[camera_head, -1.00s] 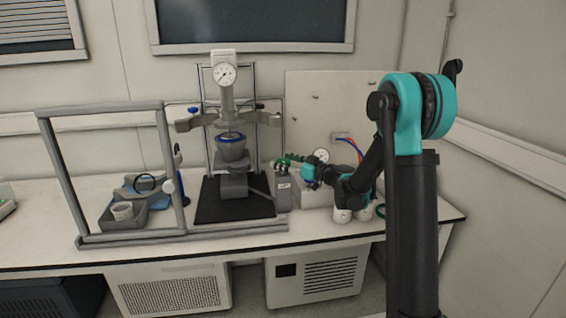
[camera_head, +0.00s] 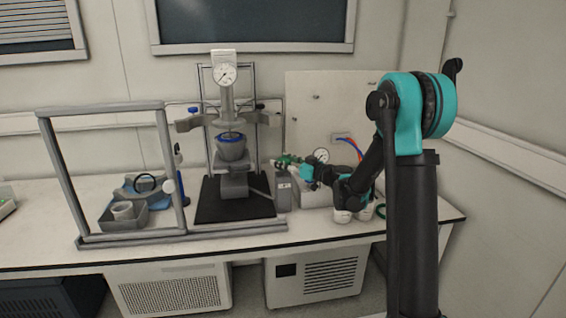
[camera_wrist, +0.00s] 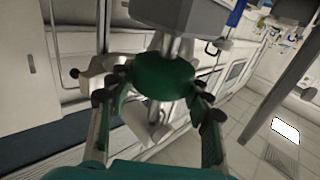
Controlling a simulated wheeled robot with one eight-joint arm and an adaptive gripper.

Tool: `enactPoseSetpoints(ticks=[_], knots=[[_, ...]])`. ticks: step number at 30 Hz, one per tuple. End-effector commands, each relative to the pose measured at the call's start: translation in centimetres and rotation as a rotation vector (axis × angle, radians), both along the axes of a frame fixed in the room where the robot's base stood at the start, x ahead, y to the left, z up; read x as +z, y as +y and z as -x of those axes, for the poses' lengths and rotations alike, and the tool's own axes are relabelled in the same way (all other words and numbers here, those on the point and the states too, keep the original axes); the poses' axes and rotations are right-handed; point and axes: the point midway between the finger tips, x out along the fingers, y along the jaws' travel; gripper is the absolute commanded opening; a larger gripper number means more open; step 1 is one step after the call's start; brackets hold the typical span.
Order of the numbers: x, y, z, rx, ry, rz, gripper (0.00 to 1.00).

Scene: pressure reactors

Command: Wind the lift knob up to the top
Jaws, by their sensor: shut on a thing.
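The lift knob (camera_wrist: 164,75) is a round green knob on a metal shaft, in the upper middle of the wrist view. My gripper (camera_wrist: 160,98) is shut on it, with a dark-padded finger on each side. In the head view my gripper (camera_head: 286,162) is small, just right of the reactor stand, and hides most of the knob. The reactor (camera_head: 232,148) is a grey vessel with a blue ring, resting on a grey support (camera_head: 235,187) below a head with a round gauge (camera_head: 224,75).
A grey frame (camera_head: 105,107) stands at the left of the bench, around a grey tray (camera_head: 123,222) with a white cup. A small grey box (camera_head: 283,193) stands beside the black base plate (camera_head: 222,209). White bench (camera_head: 320,230) is clear along the front right.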

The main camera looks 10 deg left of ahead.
Motion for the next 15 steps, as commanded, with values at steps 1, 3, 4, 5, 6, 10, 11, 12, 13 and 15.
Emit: enactPoseSetpoints(ticks=[1,3,4,5,6,10,11,12,13,15], knots=[[0.0,0.08,0.15,-0.015,0.0,0.0,0.21],[0.01,0.11,0.18,-0.048,0.0,0.0,0.21],[0.02,0.12,0.2,-0.064,0.0,0.0,0.21],[0.01,0.11,0.19,-0.084,0.0,0.0,0.21],[0.01,0.15,0.21,-0.11,0.0,0.0,0.21],[0.01,0.22,0.27,-0.216,0.0,0.0,0.21],[0.01,0.22,0.27,-0.243,0.0,0.0,0.21],[0.0,0.25,0.27,-0.28,0.0,0.0,0.21],[0.0,0.26,0.29,-0.308,0.0,0.0,0.21],[0.0,0.27,0.31,-0.371,0.0,0.0,0.21]])
